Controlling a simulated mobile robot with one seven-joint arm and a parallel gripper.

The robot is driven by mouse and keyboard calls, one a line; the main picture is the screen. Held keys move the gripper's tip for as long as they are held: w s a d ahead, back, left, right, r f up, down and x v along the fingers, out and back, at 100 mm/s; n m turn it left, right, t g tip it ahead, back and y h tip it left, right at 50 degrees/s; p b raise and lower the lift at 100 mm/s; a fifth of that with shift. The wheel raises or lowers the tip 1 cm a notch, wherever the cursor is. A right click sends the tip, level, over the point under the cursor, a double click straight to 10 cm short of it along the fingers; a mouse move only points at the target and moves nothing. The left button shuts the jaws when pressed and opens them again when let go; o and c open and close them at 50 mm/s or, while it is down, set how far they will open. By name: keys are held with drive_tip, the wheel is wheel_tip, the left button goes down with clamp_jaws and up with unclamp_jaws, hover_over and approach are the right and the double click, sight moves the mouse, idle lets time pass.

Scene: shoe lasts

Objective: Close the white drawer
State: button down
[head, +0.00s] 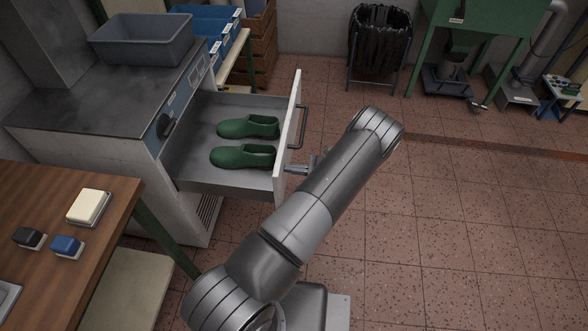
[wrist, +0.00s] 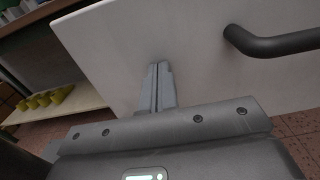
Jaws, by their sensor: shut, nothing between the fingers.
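The white drawer is pulled out of the grey machine, and its white front panel (head: 288,138) stands upright at the right end. Its grey inside holds two green shoe-shaped pieces (head: 243,157). A dark bar handle (head: 303,127) sits on the panel's outer face. My gripper (head: 290,169) is shut and empty at the outer face, below the handle in the picture. In the wrist view the closed fingers (wrist: 160,68) point at the white panel (wrist: 170,35), with the handle (wrist: 270,44) to their right. I cannot tell whether the fingertips touch the panel.
The machine (head: 105,115) carries a grey bin (head: 140,42) on top. A wooden table (head: 50,215) with small blocks stands at the lower left. A black-lined bin (head: 380,45) stands at the back. The tiled floor to the right is clear.

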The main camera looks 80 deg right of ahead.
drive_tip(key=w, duration=3.9)
drive_tip(key=shift+w, duration=0.15)
drive_tip(key=shift+w+r, duration=0.1)
drive_tip(key=shift+r, duration=0.05)
drive_tip(key=s, duration=1.5)
